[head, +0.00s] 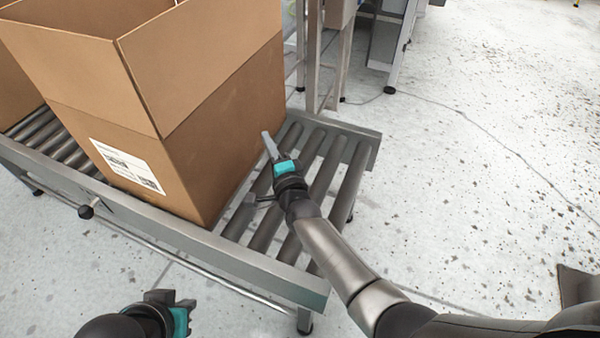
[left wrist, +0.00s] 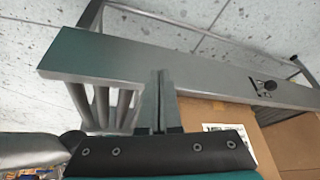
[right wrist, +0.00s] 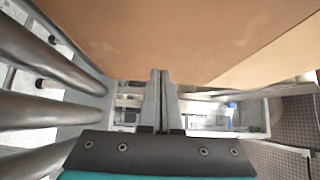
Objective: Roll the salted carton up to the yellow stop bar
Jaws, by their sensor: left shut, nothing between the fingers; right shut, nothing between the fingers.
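A large brown carton (head: 225,140) with raised open flaps stands on the roller conveyor (head: 340,180). A white label (head: 128,167) is on its near face; its print is too small to read, so I cannot tell whether it says salted. My right gripper (head: 266,135) is shut and empty over the bare rollers, its tips close beside the carton's right face; I cannot tell if they touch. My left gripper (head: 170,297) is shut and empty, in front of the conveyor's near rail. The carton also shows in the left wrist view (left wrist: 200,112) and right wrist view (right wrist: 150,35). I see no yellow stop bar.
Part of another carton (head: 14,92) stands at the far left of the conveyor. Bare rollers lie right of the large carton, up to the conveyor's end. A knob (head: 86,211) sticks out from the near rail. Grey metal frames stand behind; the floor at right is mostly clear.

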